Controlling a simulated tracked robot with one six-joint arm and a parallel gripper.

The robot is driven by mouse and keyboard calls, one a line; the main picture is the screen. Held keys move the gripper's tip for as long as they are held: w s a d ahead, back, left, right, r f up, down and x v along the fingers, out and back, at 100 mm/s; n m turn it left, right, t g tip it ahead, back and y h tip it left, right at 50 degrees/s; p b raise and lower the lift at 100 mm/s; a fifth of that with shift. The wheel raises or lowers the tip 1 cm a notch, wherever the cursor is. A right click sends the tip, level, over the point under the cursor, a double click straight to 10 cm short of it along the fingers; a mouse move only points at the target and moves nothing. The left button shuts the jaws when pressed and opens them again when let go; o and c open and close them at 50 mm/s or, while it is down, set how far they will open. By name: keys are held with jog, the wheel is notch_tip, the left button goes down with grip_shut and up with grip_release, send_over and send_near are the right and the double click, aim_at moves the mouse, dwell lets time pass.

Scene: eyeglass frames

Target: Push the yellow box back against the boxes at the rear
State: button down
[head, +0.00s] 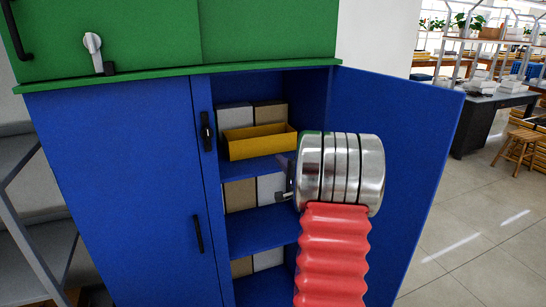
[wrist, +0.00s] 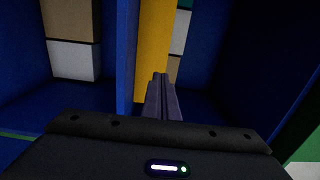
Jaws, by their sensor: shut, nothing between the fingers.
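The yellow box (head: 259,141) is a long, open-topped bin on the upper shelf of the blue cabinet, close to the shelf's front. My gripper (head: 285,162) is just in front of the yellow box's right part, mostly hidden by my silver wrist. In the wrist view, turned sideways, the yellow box (wrist: 152,40) is a tall strip beside the blue shelf edge (wrist: 125,60). My closed fingers (wrist: 160,76) overlap its near end; I cannot tell whether they touch.
The right cabinet door (head: 400,130) stands open beside my arm; the left door (head: 130,190) is shut. The middle shelf (head: 262,228) below holds a brown box (head: 240,195) and a white box (head: 270,187). Green cabinets (head: 265,30) sit above.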

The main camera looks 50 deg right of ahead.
jog(key=shift+s+d+r, duration=0.15)
jog(key=shift+r, duration=0.35)
send_near(265, 139)
jog(key=x, duration=0.6)
jog(key=shift+w, duration=0.25)
dwell(0.4)
